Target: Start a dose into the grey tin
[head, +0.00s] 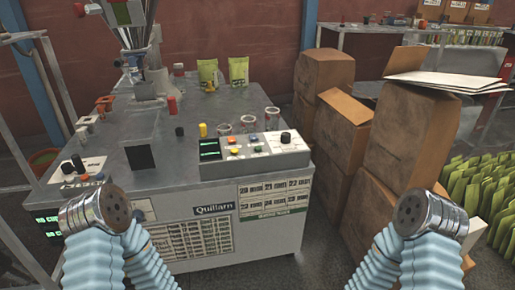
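The powder filler (215,215) is a grey cabinet with a flat top and a "Quillam" label. Its metal funnel (137,40) and spout stand at the back left. A control box (254,159) on the front right edge has green displays, several coloured buttons and a black knob. A smaller panel (82,172) with dark knobs sits at the front left. I cannot pick out a grey tin with certainty; a red container (172,105) stands right of the spout. Both my arms show folded at the bottom, and neither gripper is in view.
Several clear jars (248,123) stand behind the control box beside a yellow piece (203,130). Two green-yellow bags (208,74) stand at the back of the top. Stacked cardboard boxes (405,135) crowd the right side. Green pouches (480,195) fill the far right.

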